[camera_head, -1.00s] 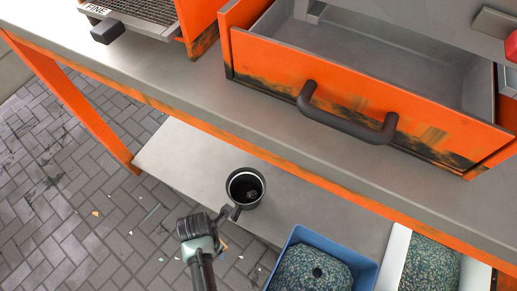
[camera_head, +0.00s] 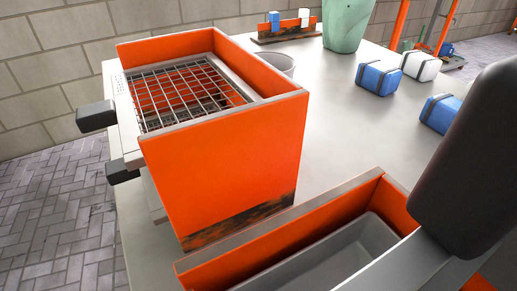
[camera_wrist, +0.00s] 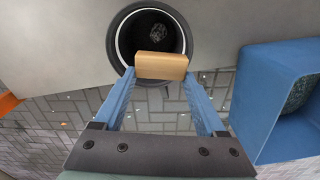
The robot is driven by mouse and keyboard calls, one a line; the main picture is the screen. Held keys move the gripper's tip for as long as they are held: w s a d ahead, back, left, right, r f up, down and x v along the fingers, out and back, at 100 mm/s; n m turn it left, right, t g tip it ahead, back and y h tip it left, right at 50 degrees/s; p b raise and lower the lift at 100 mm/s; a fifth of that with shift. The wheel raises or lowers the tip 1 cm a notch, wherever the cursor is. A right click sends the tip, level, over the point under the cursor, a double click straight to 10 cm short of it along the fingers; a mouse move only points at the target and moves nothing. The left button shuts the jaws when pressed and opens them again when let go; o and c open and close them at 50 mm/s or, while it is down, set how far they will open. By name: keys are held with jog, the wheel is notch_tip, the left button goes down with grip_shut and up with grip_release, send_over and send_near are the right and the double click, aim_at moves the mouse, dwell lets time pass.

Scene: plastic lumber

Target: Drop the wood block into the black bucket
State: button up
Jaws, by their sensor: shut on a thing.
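The wood block (camera_wrist: 161,65) is a small tan piece in the wrist view. My gripper (camera_wrist: 158,77) has two blue fingers and is shut on the block, one finger at each end. The black bucket (camera_wrist: 117,42) is round with a light inner rim. It lies just beyond the block in this view, and the block overlaps the near part of its opening. The bucket's inside is dark, with a greyish patch at the bottom. How high the block is above the bucket I cannot tell. Neither block, bucket nor gripper shows in the head view.
Brick paving (camera_wrist: 65,105) shows below. In the head view, an orange box with a wire grate (camera_head: 225,165) stands on the bench, and blue and white blocks (camera_head: 380,78) lie farther back.

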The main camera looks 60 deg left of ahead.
notch_tip(320, 180, down, 5)
jog(key=b, duration=0.4)
jog(key=shift+r+b, duration=0.1)
jog(key=shift+b, duration=0.2)
jog(key=o, duration=1.2)
jog(key=shift+o, duration=0.2)
notch_tip(320, 180, up, 13)
jog(key=p, duration=0.8)
